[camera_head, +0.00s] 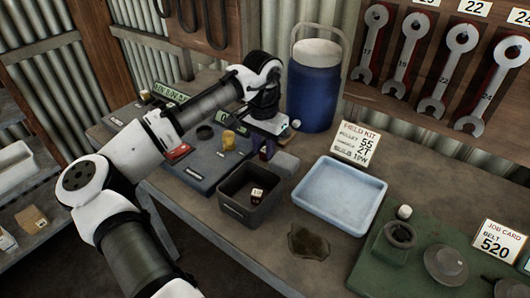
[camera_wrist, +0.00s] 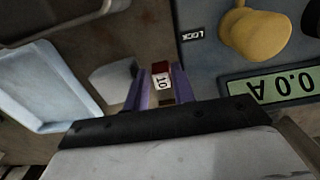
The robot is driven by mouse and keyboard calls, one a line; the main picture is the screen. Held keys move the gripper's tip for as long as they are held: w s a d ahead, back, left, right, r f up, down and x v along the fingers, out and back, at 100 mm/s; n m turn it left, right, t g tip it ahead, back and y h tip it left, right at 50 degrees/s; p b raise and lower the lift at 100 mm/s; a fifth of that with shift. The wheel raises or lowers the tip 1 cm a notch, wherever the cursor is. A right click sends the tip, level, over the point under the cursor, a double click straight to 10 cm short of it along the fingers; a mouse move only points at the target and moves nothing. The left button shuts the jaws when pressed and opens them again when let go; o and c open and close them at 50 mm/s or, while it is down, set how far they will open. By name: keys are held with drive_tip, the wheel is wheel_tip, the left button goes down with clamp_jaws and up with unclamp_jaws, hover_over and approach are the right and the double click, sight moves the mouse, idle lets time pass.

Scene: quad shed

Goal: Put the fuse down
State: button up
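My gripper (camera_wrist: 161,88) has purple fingers closed on the sides of a small fuse (camera_wrist: 161,77) with a red end and a white label reading 10. In the head view my gripper (camera_head: 266,150) hangs above the bench, between the grey panel (camera_head: 205,165) and a grey block (camera_head: 286,164), behind the dark bin (camera_head: 236,213). I cannot make out the held fuse there. Another small red-and-white piece (camera_head: 257,194) lies inside the dark bin. A pale blue tray (camera_head: 337,220) stands right of the bin and looks empty.
The panel carries a yellow knob (camera_wrist: 255,35) and a display (camera_wrist: 272,88) reading 0.0 A. A blue jug (camera_head: 314,90) stands behind my gripper. A field kit card (camera_head: 356,146) is behind the tray. A green board (camera_head: 375,262) with parts lies front right. A dark stain marks the bench.

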clamp_jaws()
